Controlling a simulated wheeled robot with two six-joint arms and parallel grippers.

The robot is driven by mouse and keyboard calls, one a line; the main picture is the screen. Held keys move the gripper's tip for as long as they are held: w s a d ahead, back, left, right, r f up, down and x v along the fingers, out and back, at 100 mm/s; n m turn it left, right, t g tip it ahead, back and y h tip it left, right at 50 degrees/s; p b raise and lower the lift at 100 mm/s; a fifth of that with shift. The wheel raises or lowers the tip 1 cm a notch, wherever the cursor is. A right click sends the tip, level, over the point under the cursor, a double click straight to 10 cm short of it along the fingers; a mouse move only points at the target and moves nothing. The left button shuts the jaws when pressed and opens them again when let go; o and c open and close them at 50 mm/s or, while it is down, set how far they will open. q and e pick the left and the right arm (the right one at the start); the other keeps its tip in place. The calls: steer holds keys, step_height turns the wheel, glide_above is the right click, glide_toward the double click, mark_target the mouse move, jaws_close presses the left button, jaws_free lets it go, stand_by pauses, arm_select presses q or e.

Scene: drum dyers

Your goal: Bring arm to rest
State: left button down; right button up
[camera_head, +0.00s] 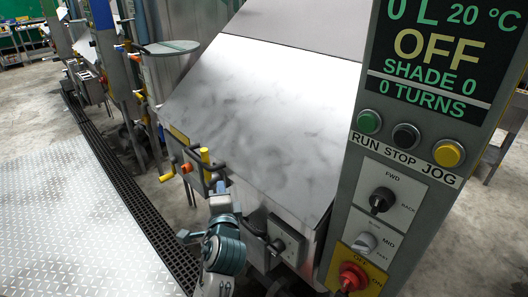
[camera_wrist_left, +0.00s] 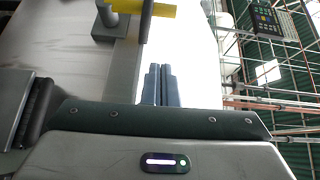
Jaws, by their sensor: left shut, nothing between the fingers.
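My left arm rises from the bottom of the head view, in front of the drum machine's sloped metal cover (camera_head: 270,110). My left gripper (camera_head: 219,187) is at its upper end, close to the machine's front edge beside the yellow handle (camera_head: 205,157). In the left wrist view the two fingers of my left gripper (camera_wrist_left: 161,85) lie side by side, shut with nothing between them. A grey handle and a yellow bar (camera_wrist_left: 160,10) show ahead of the fingers. I cannot tell whether the fingertips touch the machine. My right gripper is in neither view.
A control panel (camera_head: 412,150) stands at the right, reading OFF and 0 TURNS, with RUN, STOP and JOG buttons and a red knob (camera_head: 352,277). A floor grate (camera_head: 130,190) runs along the left. Open plate floor (camera_head: 70,220) lies beyond it. A wire rack (camera_wrist_left: 275,60) shows in the wrist view.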

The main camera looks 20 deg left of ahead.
arm_select(q)
steer(key=s+d+f+n+g+h, duration=0.1)
steer(key=s+f+n+g+h, duration=0.4)
steer(key=s+f, duration=0.75)
steer(key=s+d+f+n+g+h, duration=0.2)
steer(key=s+d+f+n+g, duration=0.1)
steer(key=s+f, duration=0.3)
steer(key=s+d+f+n+g+h, duration=0.2)
steer(key=s+f+g, duration=0.1)
steer(key=s, duration=0.5)
step_height(320, 180, down, 30)
steer(key=a+g, duration=0.2)
steer(key=a, duration=0.1)
steer(key=s+a+f, duration=0.1)
steer(key=s+f, duration=1.7)
steer(key=f, duration=0.1)
steer(key=shift+f+n+g, duration=0.2)
steer(key=shift+n+g, duration=0.2)
